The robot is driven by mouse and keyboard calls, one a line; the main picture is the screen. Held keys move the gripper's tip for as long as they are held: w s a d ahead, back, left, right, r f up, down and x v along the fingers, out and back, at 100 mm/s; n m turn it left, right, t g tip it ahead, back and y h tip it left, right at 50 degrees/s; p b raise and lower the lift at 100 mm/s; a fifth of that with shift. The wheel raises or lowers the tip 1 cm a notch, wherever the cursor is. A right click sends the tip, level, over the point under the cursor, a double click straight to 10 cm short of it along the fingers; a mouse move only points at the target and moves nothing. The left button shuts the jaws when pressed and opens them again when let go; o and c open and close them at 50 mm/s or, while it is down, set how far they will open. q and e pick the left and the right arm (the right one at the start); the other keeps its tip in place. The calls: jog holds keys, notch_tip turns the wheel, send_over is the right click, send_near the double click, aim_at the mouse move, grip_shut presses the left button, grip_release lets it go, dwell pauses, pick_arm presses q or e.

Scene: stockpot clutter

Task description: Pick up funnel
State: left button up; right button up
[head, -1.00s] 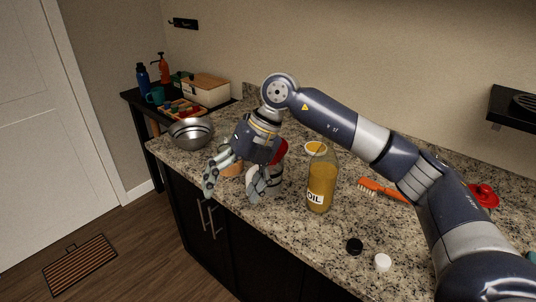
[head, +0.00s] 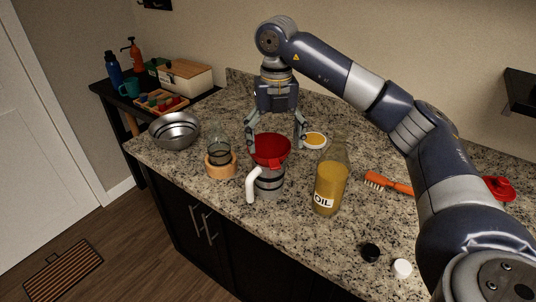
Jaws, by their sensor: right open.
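The red funnel (head: 270,149) sits on top of a grey banded jug (head: 270,182) with a white handle, near the counter's front edge. My right gripper (head: 276,144) points down behind the funnel, with its fingers spread to either side of it. It is open and holds nothing. The left fingertip is close to the funnel's rim; I cannot tell whether it touches. The funnel's spout is hidden in the jug. My left gripper is out of view.
An oil bottle (head: 330,182) stands right of the jug. A glass jar in a wooden ring (head: 221,166) and a steel bowl (head: 175,131) stand left. A yellow-topped lid (head: 314,140) lies behind.

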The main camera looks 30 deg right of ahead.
aim_at(274, 160)
jog(key=shift+f, duration=0.95)
jog(key=shift+w+f, duration=0.15)
jog(key=shift+f, duration=0.15)
notch_tip(274, 160, down, 4)
jog(key=p, duration=0.3)
jog(key=shift+f, duration=0.35)
jog(key=shift+w+f, duration=0.1)
jog(key=shift+f, duration=0.05)
jog(key=shift+c, duration=0.4)
jog(key=c, duration=1.8)
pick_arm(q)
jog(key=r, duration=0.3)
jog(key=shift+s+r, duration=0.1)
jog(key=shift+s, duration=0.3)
pick_arm(e)
grip_shut()
